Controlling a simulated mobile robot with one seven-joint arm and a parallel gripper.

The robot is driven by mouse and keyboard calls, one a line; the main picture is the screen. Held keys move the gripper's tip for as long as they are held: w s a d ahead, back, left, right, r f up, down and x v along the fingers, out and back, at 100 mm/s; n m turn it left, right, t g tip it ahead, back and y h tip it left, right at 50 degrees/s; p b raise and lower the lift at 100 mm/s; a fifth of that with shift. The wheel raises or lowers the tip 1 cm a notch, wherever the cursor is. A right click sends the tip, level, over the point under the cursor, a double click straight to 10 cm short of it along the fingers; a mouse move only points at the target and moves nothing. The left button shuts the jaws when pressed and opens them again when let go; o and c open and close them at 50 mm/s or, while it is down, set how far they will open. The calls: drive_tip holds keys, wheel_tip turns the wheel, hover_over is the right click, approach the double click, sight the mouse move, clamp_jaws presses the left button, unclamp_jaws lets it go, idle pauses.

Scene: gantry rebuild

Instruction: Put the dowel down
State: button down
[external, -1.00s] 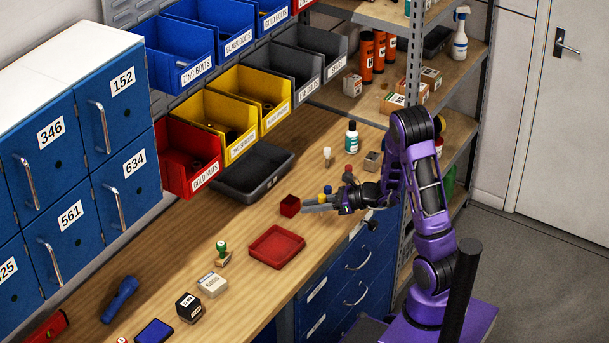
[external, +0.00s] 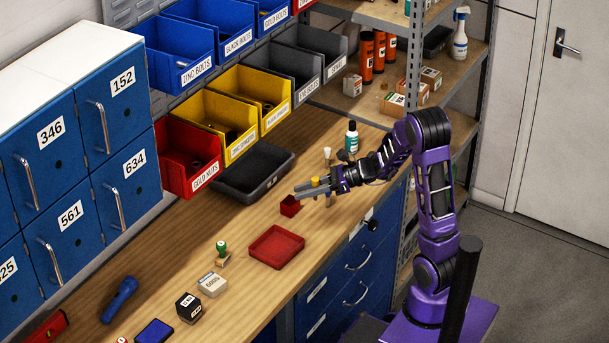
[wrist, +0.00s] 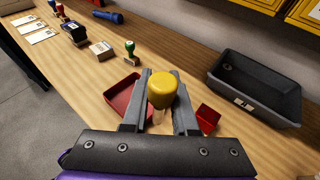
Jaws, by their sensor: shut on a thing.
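The dowel (wrist: 163,90) has a rounded yellow top and a pale lower part. It stands upright between the two grey fingers of my gripper (wrist: 164,98), which are shut on it. In the external view the yellow top (external: 315,182) shows at my gripper (external: 312,189), above the bench. The dowel's lower end is mostly hidden by the fingers, so I cannot see what lies directly under it. A small red open box (external: 290,206) is just below and left of the fingertips; it also shows in the wrist view (wrist: 208,117).
A shallow red tray (external: 276,262) lies nearer the bench front. A grey bin (external: 228,186) stands at the back. A bottle (external: 351,138) and a brush (external: 327,153) stand behind my arm. A green-handled stamp (external: 222,252) is farther left. Bare wood separates tray and stamp.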

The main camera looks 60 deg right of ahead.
drive_tip(key=s+a+f+n+g+y, duration=0.65)
drive_tip(key=a+n+g, duration=0.35)
drive_tip(key=n+g, duration=0.25)
drive_tip(key=s+d+f+n+g+h, duration=0.1)
drive_tip(key=s+f+n+g+h, duration=0.15)
drive_tip(key=n+g+h, duration=0.4)
drive_tip(key=s+d+f+n+g+h, duration=0.1)
drive_tip(key=s+f+n+g+h, duration=0.1)
drive_tip(key=s+n+g+h, duration=0.35)
drive_tip(key=w+d+r+n+t+h, duration=0.2)
drive_tip(key=w+n+t+h, duration=0.15)
drive_tip(key=n+h, duration=0.45)
drive_tip(key=w+d+r+n+t+h, duration=0.2)
drive_tip(key=w+d+n+t+h, duration=0.15)
drive_tip(key=n+h, duration=0.45)
drive_tip(key=w+a+r+n+t+b, duration=0.1)
drive_tip(key=w+a+r+n+t, duration=0.25)
drive_tip(key=w+n+t, duration=0.2)
drive_tip(key=w+a+r+n+t, duration=0.2)
drive_tip(key=w+r+n+t, duration=0.3)
drive_tip(key=w, duration=0.2)
drive_tip(key=b, duration=0.1)
approach(281, 230)
drive_tip(key=shift+m, duration=0.3)
drive_tip(key=x, duration=0.4)
drive_tip(key=shift+d, duration=0.1)
